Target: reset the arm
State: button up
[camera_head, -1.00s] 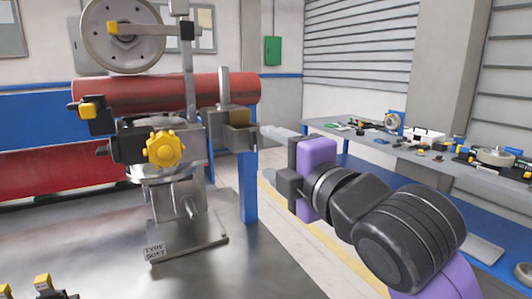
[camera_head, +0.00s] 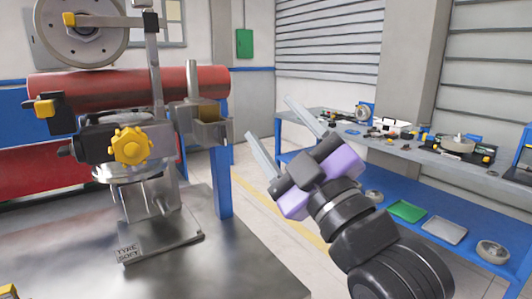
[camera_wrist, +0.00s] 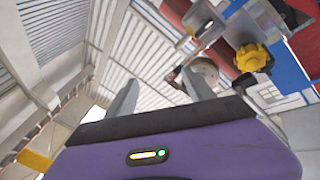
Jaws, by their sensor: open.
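My gripper (camera_head: 285,133) is purple and black, with two long grey fingers spread apart and nothing between them. In the head view it is right of the metal machine (camera_head: 135,150) and clear of it, in front of the blue workbench (camera_head: 455,157). In the wrist view the gripper (camera_wrist: 161,92) points up toward the ceiling, its fingers apart and empty. The machine's yellow knob (camera_wrist: 253,57) shows at the upper right there.
The machine stands on a grey metal table (camera_head: 225,262) at the left, with a red cylinder (camera_head: 110,90) behind it. The workbench carries several small parts, with trays on its lower shelf. Open floor lies between table and bench.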

jog(key=s+d+f+m+t+h, duration=0.1)
jog(key=s+d+f+m+h, duration=0.35)
jog(key=f, duration=0.25)
jog(key=s+d+f+m+t+h, duration=0.1)
jog(key=s+d+f+m+h, duration=0.25)
jog(key=f+m, duration=0.3)
jog(key=s+d+f+m+t+h, duration=0.1)
jog(key=s+d+f+m+h, duration=0.3)
jog(key=f, duration=0.4)
jog(key=s+d+f+g, duration=0.2)
jog(key=s+f, duration=0.4)
jog(key=s, duration=0.3)
jog(key=s+d+f+g, duration=0.2)
jog(key=s+f, duration=0.4)
jog(key=s, duration=0.4)
jog(key=s+d+f+m+g, duration=0.1)
jog(key=s+d+f+g, duration=0.1)
jog(key=s+f+g, duration=0.2)
jog(key=s+f, duration=0.3)
jog(key=s, duration=0.2)
jog(key=shift+s+d, duration=0.15)
jog(key=shift+d, duration=0.05)
